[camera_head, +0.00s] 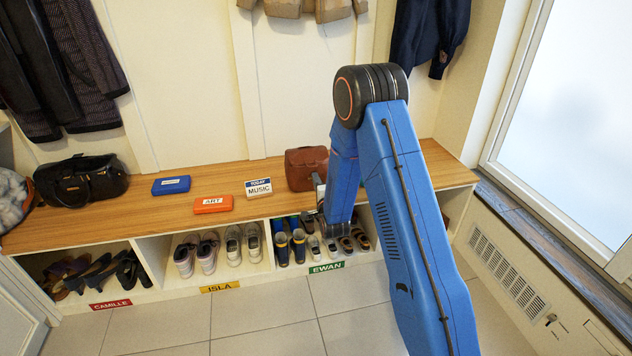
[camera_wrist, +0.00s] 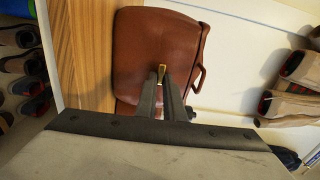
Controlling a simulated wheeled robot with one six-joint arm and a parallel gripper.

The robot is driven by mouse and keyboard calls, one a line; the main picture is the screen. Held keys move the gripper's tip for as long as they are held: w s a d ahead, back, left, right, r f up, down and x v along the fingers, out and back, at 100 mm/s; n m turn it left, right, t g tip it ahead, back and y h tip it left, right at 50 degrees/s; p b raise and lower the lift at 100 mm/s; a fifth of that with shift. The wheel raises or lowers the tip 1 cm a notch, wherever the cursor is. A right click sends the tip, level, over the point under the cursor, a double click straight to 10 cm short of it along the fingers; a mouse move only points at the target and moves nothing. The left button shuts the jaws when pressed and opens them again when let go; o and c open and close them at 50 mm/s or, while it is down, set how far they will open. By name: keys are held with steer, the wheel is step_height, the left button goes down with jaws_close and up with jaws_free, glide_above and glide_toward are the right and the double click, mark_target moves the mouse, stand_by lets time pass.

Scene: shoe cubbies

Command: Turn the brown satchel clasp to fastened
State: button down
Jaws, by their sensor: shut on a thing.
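The brown satchel (camera_head: 304,165) stands on the wooden bench top, partly behind my arm in the head view. In the wrist view the satchel (camera_wrist: 150,38) fills the upper middle, with its handle (camera_wrist: 199,77) on the right. A small brass clasp (camera_wrist: 161,70) shows on its front. My gripper (camera_wrist: 163,82) is at the satchel's front, its two dark fingers closed on the clasp. The fingertips hide part of the clasp, and I cannot tell which way it is turned.
On the bench (camera_head: 120,218) lie a blue case (camera_head: 171,185), an orange ART case (camera_head: 213,204), a MUSIC sign (camera_head: 258,187) and a black bag (camera_head: 80,181). Cubbies below hold several pairs of shoes. Coats hang above. A window (camera_head: 570,110) is at the right. The floor in front is clear.

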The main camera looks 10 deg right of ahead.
steer(key=shift+m, duration=0.3)
steer(key=c, duration=1.9)
jaws_free()
steer(key=shift+o, duration=0.2)
